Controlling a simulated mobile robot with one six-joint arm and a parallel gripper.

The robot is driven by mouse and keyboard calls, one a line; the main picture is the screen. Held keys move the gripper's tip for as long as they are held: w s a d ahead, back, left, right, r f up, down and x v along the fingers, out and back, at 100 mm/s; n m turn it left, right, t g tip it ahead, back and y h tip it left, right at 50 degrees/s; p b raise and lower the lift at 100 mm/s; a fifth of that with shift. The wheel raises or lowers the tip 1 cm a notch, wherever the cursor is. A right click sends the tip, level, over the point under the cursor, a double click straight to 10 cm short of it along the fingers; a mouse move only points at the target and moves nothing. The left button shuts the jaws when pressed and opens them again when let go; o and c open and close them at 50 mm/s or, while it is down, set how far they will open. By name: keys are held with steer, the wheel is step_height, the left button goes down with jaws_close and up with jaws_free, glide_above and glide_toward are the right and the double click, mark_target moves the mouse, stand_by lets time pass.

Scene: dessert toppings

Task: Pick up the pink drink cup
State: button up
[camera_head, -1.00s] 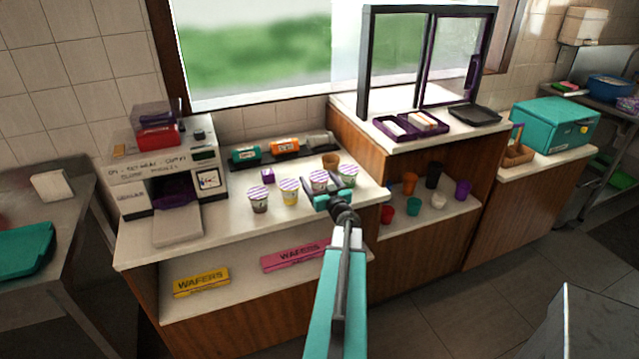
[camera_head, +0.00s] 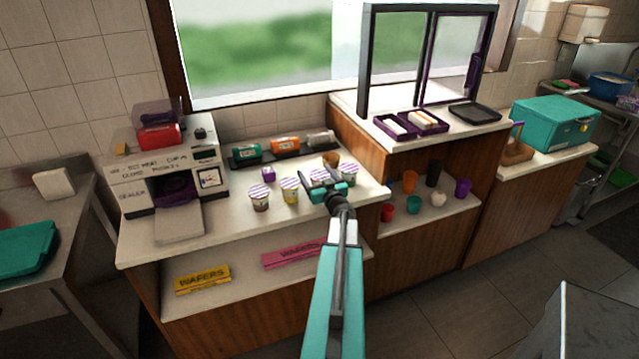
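Several small cups with purple-and-white striped lids stand in a row on the counter. One is brownish-grey (camera_head: 259,198) at the left and one is yellow (camera_head: 290,190) beside it. A pale, pinkish cup (camera_head: 318,174) is third and partly hidden by my gripper. A greenish-looking cup (camera_head: 349,170) is at the right, also partly covered. The pinkish cup best fits the pink drink cup, but its colour is hard to tell. My gripper (camera_head: 316,179) looks open, its dark fingers spread at the pinkish cup. I cannot tell whether they touch it.
A cup sealer machine (camera_head: 165,165) stands left on the counter. The front counter strip is clear.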

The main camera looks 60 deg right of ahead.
steer(key=c, duration=1.2)
steer(key=shift+r, duration=0.15)
steer(key=shift+r, duration=0.75)
steer(key=shift+s+r+b, duration=0.15)
steer(key=shift+r+b, duration=0.25)
steer(key=shift+r, duration=0.55)
steer(key=s+a, duration=0.1)
steer(key=s, duration=0.4)
steer(key=s+a+r+b, duration=0.1)
steer(key=s+a, duration=0.1)
steer(key=s, duration=0.3)
steer(key=s+a+b, duration=0.1)
steer(key=s+a, duration=0.1)
steer(key=s, duration=0.2)
steer(key=shift+s+a+r, duration=0.1)
steer(key=shift+s+r, duration=0.05)
steer(key=shift+s, duration=0.25)
